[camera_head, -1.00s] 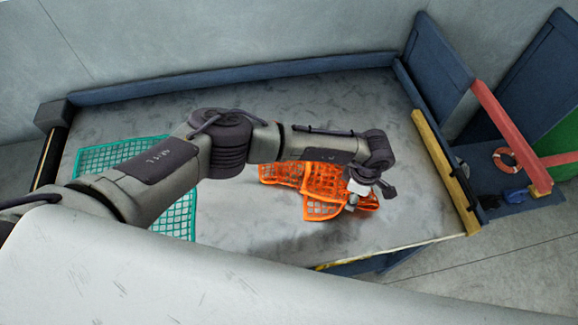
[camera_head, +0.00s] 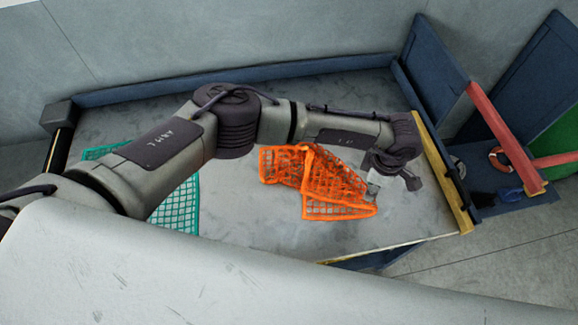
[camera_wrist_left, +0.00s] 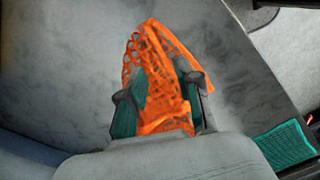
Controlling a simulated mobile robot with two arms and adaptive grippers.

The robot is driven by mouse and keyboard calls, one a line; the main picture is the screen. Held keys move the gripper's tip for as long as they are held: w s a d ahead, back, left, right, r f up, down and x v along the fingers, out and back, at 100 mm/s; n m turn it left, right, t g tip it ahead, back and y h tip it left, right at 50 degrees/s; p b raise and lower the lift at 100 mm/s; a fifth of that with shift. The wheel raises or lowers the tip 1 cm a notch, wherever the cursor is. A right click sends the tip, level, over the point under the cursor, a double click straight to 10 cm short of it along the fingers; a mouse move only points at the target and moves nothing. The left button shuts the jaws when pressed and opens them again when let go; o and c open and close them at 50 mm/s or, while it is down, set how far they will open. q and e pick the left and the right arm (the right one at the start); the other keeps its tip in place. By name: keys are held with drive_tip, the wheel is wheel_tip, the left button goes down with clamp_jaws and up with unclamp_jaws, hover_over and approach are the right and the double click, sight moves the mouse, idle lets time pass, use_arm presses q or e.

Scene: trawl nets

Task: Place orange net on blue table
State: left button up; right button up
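An orange net (camera_head: 330,180) lies loosely folded on the grey top of a table with blue raised edges (camera_head: 240,76). Its tip points right, under my left gripper (camera_head: 374,188). In the left wrist view the orange net (camera_wrist_left: 160,85) runs up between the teal-padded fingers of my left gripper (camera_wrist_left: 162,98). The fingers stand apart on both sides of the net and look open. Part of the net's near end is hidden by the gripper body. My right gripper is in neither view.
A teal net (camera_head: 176,212) lies at the left of the table, partly behind my left arm. A yellow rail (camera_head: 440,172) bounds the right edge. Beyond it are a red bar (camera_head: 505,135), a life ring (camera_head: 499,160) and a low blue surface (camera_head: 520,198). Grey tabletop is bare around the orange net.

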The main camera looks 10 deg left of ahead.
use_arm(q)
drive_tip(key=shift+w+a+f, duration=0.25)
drive_tip(key=shift+w+a, duration=0.6)
drive_tip(key=shift+a, duration=0.2)
clamp_jaws()
hover_over(310, 158)
wheel_tip(310, 158, down, 5)
drive_tip(key=shift+s+f, duration=0.1)
drive_tip(key=shift+f, duration=0.75)
wheel_tip(310, 158, down, 4)
drive_tip(key=b, duration=0.4)
drive_tip(key=shift+r, duration=0.2)
wheel_tip(310, 158, up, 9)
drive_tip(key=p, duration=0.6)
drive_tip(key=shift+r+p, duration=0.2)
drive_tip(key=shift+p, duration=0.15)
